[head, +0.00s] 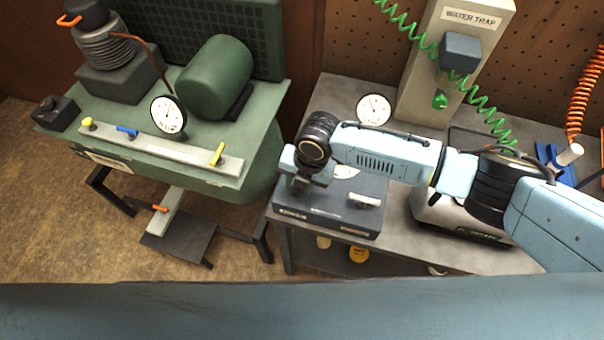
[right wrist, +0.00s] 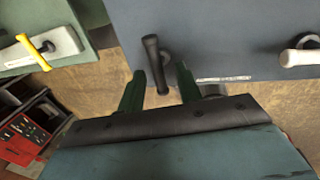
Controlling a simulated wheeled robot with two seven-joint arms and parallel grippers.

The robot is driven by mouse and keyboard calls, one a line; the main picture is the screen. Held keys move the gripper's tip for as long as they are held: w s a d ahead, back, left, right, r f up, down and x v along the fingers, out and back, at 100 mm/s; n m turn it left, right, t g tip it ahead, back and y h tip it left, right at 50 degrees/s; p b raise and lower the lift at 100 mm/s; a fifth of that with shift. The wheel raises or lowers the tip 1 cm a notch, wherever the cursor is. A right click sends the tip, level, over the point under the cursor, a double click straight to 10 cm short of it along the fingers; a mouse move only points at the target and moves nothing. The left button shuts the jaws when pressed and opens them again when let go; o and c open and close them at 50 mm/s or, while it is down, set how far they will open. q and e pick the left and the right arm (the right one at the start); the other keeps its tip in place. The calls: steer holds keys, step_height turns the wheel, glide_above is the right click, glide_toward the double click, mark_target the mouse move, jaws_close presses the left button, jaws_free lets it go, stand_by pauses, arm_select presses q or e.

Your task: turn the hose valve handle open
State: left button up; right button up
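My right gripper (head: 303,184) is over the front left part of a dark grey box (head: 325,212) on the grey bench. In the right wrist view its two green fingers (right wrist: 159,84) are apart. A black lever handle (right wrist: 152,62) on the box front has its lower end in the gap between the fingertips, with no grip on it visible. A white handle (right wrist: 301,57) is further right on the same box; it also shows in the head view (head: 366,200). The box labels are too small to read, so I cannot tell which handle is the hose valve. My left gripper is not in view.
The green compressor bench (head: 255,145) at left carries a manifold with yellow (head: 218,154) and blue (head: 127,132) handles; the yellow one also shows in the right wrist view (right wrist: 36,52). A dial gauge (head: 374,109) and water trap panel (head: 440,60) stand behind my right arm.

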step_height(320, 180, up, 13)
steer(key=d, duration=0.2)
steer(key=shift+s+d, duration=0.2)
steer(key=shift+s, duration=0.2)
steer(key=shift+f, duration=0.1)
